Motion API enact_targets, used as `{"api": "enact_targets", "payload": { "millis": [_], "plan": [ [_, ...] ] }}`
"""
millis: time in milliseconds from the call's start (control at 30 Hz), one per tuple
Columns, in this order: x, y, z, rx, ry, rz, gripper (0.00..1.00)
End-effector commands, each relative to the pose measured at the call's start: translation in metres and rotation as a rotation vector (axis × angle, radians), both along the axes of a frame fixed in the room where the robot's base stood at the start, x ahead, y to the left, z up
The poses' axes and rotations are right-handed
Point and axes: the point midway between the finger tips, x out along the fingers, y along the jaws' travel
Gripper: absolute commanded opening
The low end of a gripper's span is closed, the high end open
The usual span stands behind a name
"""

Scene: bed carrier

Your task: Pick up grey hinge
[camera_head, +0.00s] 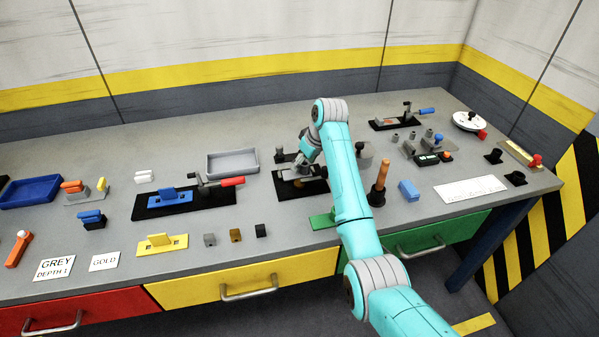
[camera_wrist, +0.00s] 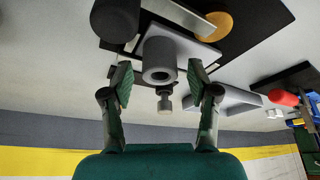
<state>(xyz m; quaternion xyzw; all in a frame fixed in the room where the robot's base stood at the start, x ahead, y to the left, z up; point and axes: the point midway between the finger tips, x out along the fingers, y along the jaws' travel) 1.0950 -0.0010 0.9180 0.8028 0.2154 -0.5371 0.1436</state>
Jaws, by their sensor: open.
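A small grey block (camera_head: 210,240) also stands near the front edge.
A grey tray (camera_head: 232,162) and a red-handled clamp (camera_head: 220,183) stand left of the fixture. An orange-brown handle (camera_head: 379,182) stands upright at its right. A small grey knob (camera_wrist: 164,101) is just beyond the part. Bare table lies between the tray and the wall.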

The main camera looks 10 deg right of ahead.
Motion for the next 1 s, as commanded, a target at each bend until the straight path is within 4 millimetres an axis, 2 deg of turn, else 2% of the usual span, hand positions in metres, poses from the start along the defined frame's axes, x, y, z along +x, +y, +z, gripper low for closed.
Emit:
{"api": "enact_targets", "payload": {
  "millis": [100, 333, 367, 567, 600, 867, 1000],
  "plan": [
    [0.0028, 0.0017, -0.0073, 0.000, 0.000, 0.000, 0.60],
    [0.0031, 0.0018, -0.0084, 0.001, -0.001, 0.000, 0.60],
    [0.0031, 0.0018, -0.0084, 0.001, -0.001, 0.000, 0.55],
    [0.0031, 0.0017, -0.0082, 0.000, -0.001, 0.000, 0.05],
    [0.0031, 0.0017, -0.0082, 0.000, -0.001, 0.000, 0.00],
    [0.0034, 0.0016, -0.0071, 0.000, -0.002, 0.000, 0.00],
    [0.0041, 0.0016, 0.0010, -0.001, -0.005, 0.000, 0.00]
  ]
}}
